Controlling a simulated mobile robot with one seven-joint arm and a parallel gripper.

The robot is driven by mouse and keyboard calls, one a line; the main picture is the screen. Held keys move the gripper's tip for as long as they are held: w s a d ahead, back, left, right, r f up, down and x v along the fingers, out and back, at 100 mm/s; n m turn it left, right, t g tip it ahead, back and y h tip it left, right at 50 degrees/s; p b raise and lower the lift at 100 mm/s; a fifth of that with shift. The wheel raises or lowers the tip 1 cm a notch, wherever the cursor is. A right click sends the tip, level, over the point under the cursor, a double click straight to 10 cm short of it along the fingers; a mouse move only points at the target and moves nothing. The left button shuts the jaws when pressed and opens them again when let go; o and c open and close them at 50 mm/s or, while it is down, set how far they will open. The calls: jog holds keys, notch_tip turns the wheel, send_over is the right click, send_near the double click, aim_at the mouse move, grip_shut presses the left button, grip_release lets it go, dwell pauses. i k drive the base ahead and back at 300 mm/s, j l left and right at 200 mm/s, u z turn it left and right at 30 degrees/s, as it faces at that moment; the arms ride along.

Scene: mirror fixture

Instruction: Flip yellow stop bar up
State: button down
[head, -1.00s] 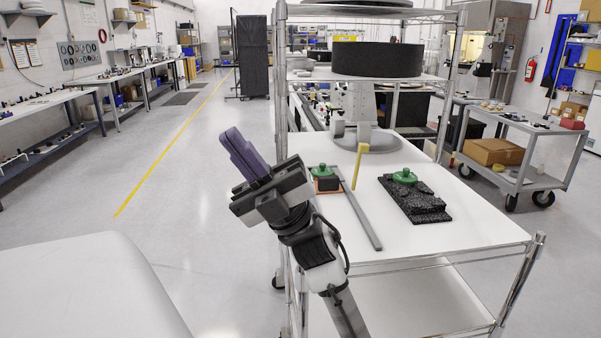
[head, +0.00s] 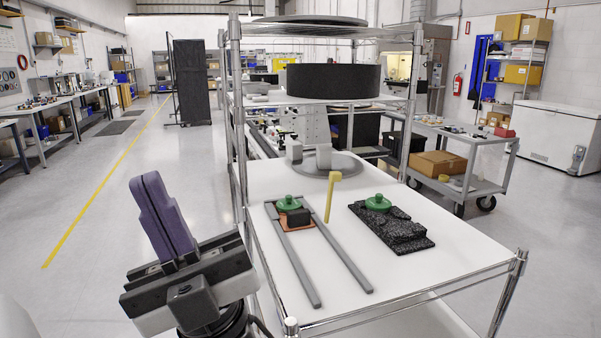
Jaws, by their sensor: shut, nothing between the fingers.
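The yellow stop bar (head: 331,197) stands nearly upright in the head view, leaning slightly. Its lower end is by the right grey rail (head: 343,256) on the white tabletop; whether it touches the rail I cannot tell. My gripper (head: 150,184), with purple fingers, is shut and empty. It is in the lower left of the view, left of the rails and well apart from the bar, with its fingers pointing up.
Between the rails sits a black block (head: 299,217) on a copper-coloured plate, with a green-knobbed piece (head: 289,202) beside it. A rough black block (head: 400,234) with a green knob (head: 378,203) lies to the right. Metal rack posts (head: 237,130) stand at the table's corners.

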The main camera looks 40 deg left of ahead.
aim_at(334, 177)
jog(key=j, duration=0.65)
jog(key=i+j, duration=0.15)
jog(key=j, duration=1.15)
jog(key=i+u, duration=0.05)
